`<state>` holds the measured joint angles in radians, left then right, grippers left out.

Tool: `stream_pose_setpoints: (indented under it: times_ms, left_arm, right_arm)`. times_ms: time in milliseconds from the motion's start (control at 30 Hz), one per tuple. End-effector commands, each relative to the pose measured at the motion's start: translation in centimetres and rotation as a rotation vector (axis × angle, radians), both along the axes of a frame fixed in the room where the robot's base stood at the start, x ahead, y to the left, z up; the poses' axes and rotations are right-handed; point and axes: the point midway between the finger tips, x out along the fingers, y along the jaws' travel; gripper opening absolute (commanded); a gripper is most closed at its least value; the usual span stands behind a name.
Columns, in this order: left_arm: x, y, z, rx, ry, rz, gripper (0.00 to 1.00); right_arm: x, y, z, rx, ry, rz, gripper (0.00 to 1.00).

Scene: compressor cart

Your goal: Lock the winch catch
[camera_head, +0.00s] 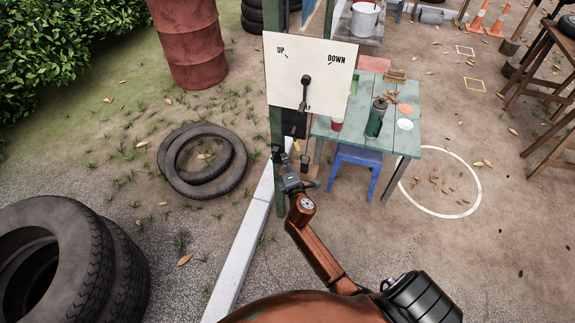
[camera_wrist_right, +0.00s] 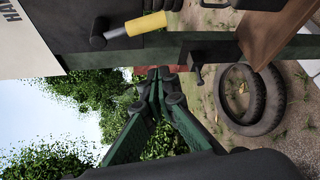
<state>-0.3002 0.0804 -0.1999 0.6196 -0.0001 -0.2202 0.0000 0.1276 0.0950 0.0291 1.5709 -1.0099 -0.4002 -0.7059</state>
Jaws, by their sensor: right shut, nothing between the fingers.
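A white board (camera_head: 330,60) marked UP and DOWN stands on a green post, with a dark lever (camera_head: 306,90) on its face. Below it is a small yellow-handled part (camera_head: 296,146), which I take to be the catch; the yellow handle (camera_wrist_right: 147,23) shows large in the right wrist view, on a metal rod from a dark pivot. My right gripper (camera_head: 281,156) is beside the post, below the board. In the wrist view its fingers (camera_wrist_right: 160,74) are shut and empty, apart from the handle. The fingertips are small and partly hidden in the head view. My left gripper is out of view.
A green table (camera_head: 402,138) with a dark bottle (camera_head: 376,118) and a red cup (camera_head: 337,124) stands right of the post, a blue stool (camera_head: 356,168) below it. Tyres (camera_head: 203,160) lie left. A kerb (camera_head: 242,250) runs below the post. Ground inside the white circle is mostly open.

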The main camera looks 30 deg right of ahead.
Motion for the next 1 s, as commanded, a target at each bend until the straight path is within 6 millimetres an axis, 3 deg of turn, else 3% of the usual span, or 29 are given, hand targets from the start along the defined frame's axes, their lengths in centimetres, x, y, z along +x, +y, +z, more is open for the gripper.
stream_pose_setpoints:
  times_ms: [233, 300, 500, 1000]
  left_arm:
    - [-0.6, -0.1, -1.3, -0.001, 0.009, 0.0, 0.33]
    - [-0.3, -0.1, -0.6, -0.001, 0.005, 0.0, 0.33]
    - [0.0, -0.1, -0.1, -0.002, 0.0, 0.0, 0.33]
    - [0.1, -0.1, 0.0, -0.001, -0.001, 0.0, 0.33]
  right_arm:
    - [4.5, -1.9, -0.9, -0.001, 0.002, -0.001, 0.0]
    - [3.3, -2.9, -0.1, -0.001, 0.001, -0.003, 0.0]
    - [2.1, -4.2, 0.4, 0.0, 0.0, 0.0, 0.0]
    - [1.8, -4.6, 0.5, -0.001, 0.003, 0.0, 0.0]
